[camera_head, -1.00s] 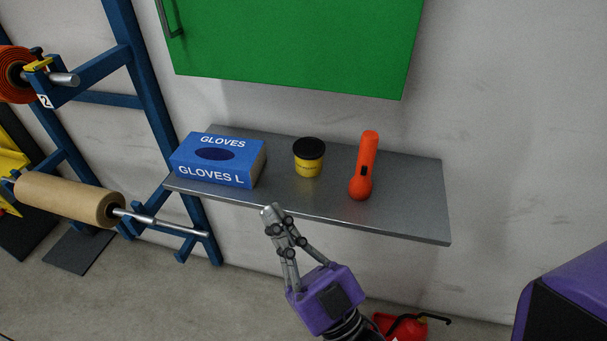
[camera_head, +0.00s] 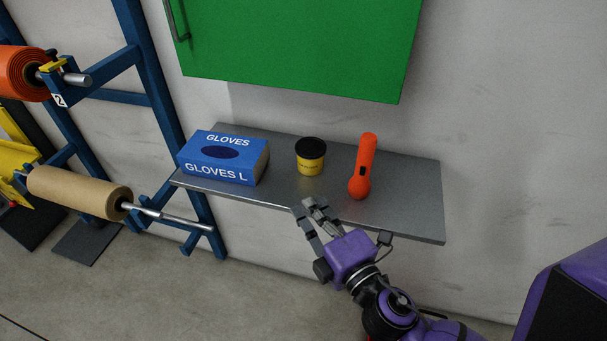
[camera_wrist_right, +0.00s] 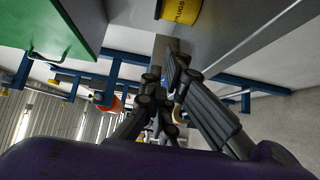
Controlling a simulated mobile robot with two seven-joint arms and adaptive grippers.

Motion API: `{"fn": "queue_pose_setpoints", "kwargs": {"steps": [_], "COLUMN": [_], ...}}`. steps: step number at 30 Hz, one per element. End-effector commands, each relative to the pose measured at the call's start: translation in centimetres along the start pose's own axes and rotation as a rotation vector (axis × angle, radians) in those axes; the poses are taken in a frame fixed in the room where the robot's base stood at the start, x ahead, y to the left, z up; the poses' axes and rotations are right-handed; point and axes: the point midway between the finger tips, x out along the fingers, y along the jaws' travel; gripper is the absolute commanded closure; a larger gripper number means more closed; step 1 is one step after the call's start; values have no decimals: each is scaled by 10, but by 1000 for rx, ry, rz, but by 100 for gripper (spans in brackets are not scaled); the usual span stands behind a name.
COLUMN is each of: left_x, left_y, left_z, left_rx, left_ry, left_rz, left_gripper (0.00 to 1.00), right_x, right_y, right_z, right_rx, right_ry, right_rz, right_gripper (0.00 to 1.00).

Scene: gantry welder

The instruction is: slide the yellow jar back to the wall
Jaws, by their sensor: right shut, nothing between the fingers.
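The yellow jar (camera_head: 310,157) with a black lid stands upright on the grey wall shelf (camera_head: 411,196), between the glove box and the flashlight. My right gripper (camera_head: 308,204) is shut and empty at the shelf's front edge, in front of the jar and apart from it. In the right wrist view the jar (camera_wrist_right: 180,10) shows at the top, cut off by the frame, beyond the fingers (camera_wrist_right: 168,75). My left gripper is in neither view.
A blue glove box (camera_head: 222,158) stands left of the jar, and an orange flashlight (camera_head: 363,166) lies to its right. A green cabinet (camera_head: 295,45) hangs on the wall above. A blue rack with rolls (camera_head: 80,192) stands at the left. Bare shelf lies behind the jar.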

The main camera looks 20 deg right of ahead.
Motion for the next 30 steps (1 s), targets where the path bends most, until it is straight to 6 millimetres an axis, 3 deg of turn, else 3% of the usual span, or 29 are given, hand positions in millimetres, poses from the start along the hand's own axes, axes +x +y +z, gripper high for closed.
{"fn": "queue_pose_setpoints", "kwargs": {"steps": [1, 4, 8, 12, 18, 30], "left_x": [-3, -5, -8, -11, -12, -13], "left_y": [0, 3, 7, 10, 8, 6], "left_z": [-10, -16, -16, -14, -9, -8], "left_rx": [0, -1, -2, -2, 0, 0], "left_ry": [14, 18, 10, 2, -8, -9], "left_rz": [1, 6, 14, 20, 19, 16], "left_gripper": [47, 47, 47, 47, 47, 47], "right_x": [14, 36, 62, 78, 90, 91], "right_y": [7, 7, 6, 4, 2, 0], "right_z": [0, 0, -1, 14, 26, 28], "right_rx": [-3, -2, -2, -3, 0, 2], "right_ry": [2, 2, 2, 1, 1, 2], "right_rz": [10, 9, 8, 4, 1, 0], "right_gripper": [100, 100, 100, 100, 100, 100]}}
